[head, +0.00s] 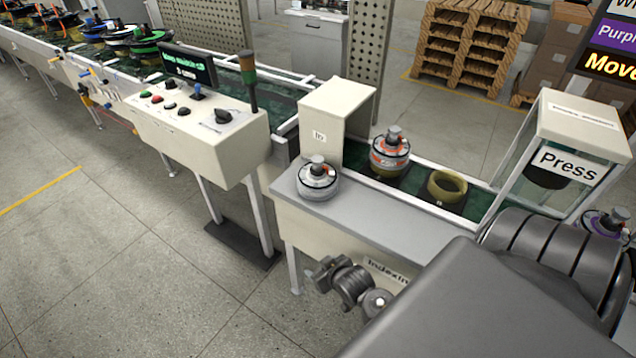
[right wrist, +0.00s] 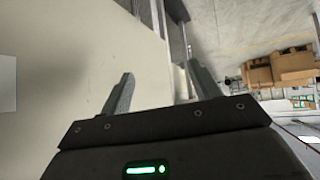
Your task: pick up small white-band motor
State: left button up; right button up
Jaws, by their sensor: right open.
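The small white-band motor (head: 317,182) stands upright on the grey top of the indexing table (head: 372,215), near its left end, in the head view. It has a white body, a dark top and a grey cap. My right gripper (head: 325,272) is low in front of the table's front face, below and apart from the motor. Its fingers are spread and empty in the right wrist view (right wrist: 160,82), where the motor does not show. My left gripper is out of view.
A cream box (head: 336,112) stands just behind the white-band motor. The press (head: 572,145) rises at right; a control desk (head: 215,125) stands at left.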

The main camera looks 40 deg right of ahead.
notch_tip(320, 180, up, 14)
jog(key=w+d+r+t+h, duration=0.1)
jog(key=d+t, duration=0.1)
jog(key=m+t+h, duration=0.3)
jog(key=t, duration=0.2)
send_near(321, 165)
jog(key=w, duration=0.1)
jog(key=shift+x, duration=3)
jog(key=shift+w+d, duration=0.1)
jog(key=shift+w, duration=0.1)
jog(key=x, duration=0.2)
jog(key=p+x, duration=0.1)
jog(key=x, duration=0.1)
jog(key=shift+w+d+f, duration=0.15)
jog(key=shift+w+f, duration=0.1)
jog(key=shift+w, duration=0.1)
grip_shut()
jog(key=shift+r, duration=0.2)
